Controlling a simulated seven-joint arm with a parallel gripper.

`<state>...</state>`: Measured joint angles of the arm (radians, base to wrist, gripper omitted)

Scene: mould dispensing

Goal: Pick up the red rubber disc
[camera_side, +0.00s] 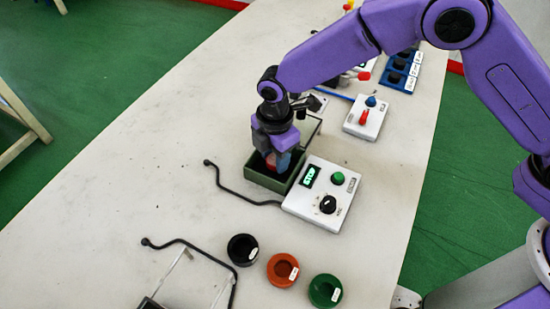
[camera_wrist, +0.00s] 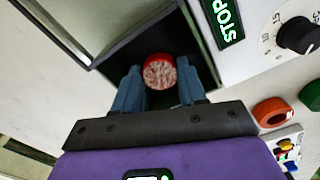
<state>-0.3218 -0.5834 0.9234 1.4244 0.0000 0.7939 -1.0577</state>
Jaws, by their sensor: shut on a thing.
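The red rubber disc (camera_wrist: 160,70) shows in the wrist view between my two blue-grey fingers, with a mottled pinkish face towards the camera. My gripper (camera_wrist: 160,84) is shut on it. In the side view my gripper (camera_side: 277,160) points down into a dark green open-topped box, and a bit of the red disc (camera_side: 271,160) shows beside a finger. The fingers hide part of the disc, and I cannot tell whether it touches the box floor.
The green box (camera_side: 263,181) has walls close around my fingers. Against it stands a white control unit (camera_side: 313,212) with a STOP display, green button and black knob. Black (camera_side: 242,250), orange (camera_side: 282,270) and green (camera_side: 325,291) round pots stand in front. The table's left is clear.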

